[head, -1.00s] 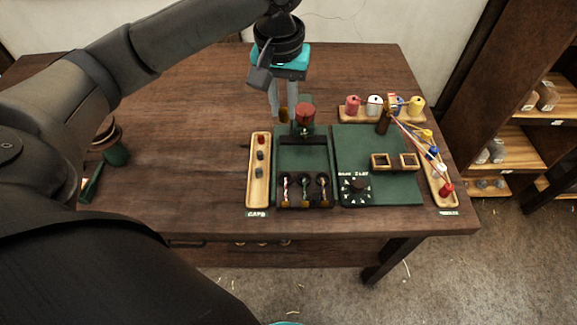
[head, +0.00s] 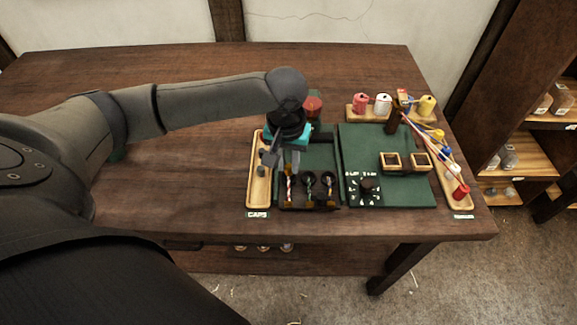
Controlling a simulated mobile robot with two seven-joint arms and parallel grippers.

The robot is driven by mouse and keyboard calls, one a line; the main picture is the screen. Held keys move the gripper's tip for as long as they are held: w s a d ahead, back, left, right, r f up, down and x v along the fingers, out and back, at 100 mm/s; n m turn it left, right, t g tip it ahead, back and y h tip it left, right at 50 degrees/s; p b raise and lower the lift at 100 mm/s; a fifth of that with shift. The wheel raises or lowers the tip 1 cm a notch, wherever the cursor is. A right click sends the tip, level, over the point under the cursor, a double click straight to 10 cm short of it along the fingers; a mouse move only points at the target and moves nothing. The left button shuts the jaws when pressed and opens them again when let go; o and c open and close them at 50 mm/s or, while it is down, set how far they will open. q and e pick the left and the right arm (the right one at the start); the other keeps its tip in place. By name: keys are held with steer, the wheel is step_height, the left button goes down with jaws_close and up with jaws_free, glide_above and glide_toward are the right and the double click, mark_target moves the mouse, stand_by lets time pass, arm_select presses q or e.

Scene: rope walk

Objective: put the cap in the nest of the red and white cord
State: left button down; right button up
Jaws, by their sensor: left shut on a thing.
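My left gripper (head: 287,165) is shut on a small cap, which is largely hidden by the fingers. It is above the left part of the dark green board, just behind the row of round black nests. The left nest has a red and white cord (head: 289,188) standing in it. The middle nest (head: 310,182) and the right nest (head: 330,184) also hold cords. I cannot tell the gap between the fingertips and the left nest. The wooden caps tray (head: 257,196) is just left of the board, with grey caps (head: 261,172) in it. My right gripper is not in view.
A red-topped post (head: 313,105) stands behind the board. A spool rack (head: 357,112) is at the back right. The table's left side is mostly clear.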

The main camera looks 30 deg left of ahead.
arm_select(q)
steer(key=shift+f, duration=0.25)
steer(key=shift+f, duration=0.1)
steer(key=shift+f+p, duration=0.35)
steer(key=shift+f, duration=0.1)
steer(key=c, duration=0.8)
jaws_free()
steer(key=shift+o, duration=0.2)
steer(key=shift+r, duration=0.1)
steer(key=shift+r+b, duration=0.3)
steer(key=shift+b, duration=0.05)
step_height(320, 180, up, 12)
steer(key=s+p, duration=0.1)
steer(key=p, duration=0.3)
steer(key=shift+s+d+r, duration=0.15)
steer(key=shift+d, duration=0.1)
